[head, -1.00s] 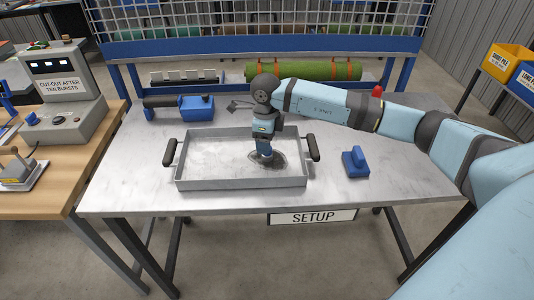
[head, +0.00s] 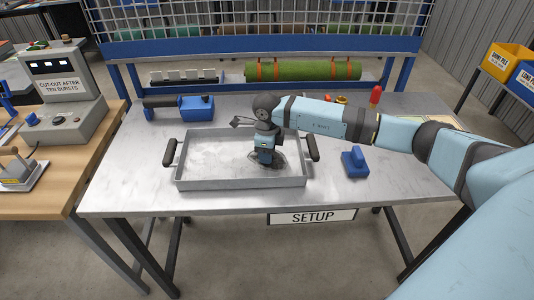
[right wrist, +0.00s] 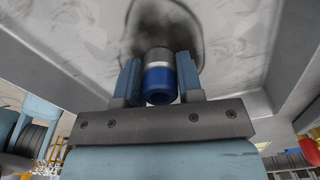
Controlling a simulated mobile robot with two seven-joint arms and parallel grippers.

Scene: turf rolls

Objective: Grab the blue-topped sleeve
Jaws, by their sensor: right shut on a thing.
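The blue-topped sleeve (right wrist: 159,83), a short cylinder with a silver band below its blue top, is between the two blue fingers of my right gripper (right wrist: 158,80) in the right wrist view. The fingers are shut on it from both sides. In the head view my right gripper (head: 265,158) points down inside the right part of the grey metal tray (head: 240,184) and hides the sleeve. A dark patch lies on the tray floor around the sleeve; I cannot tell whether the sleeve touches the floor. My left gripper is not in view.
A blue block (head: 355,162) sits right of the tray on the workbench (head: 400,180). A blue and black tool (head: 183,107) lies behind the tray. A green roll (head: 310,71) rests on the rear shelf. A red-topped item (head: 376,95) stands behind my arm.

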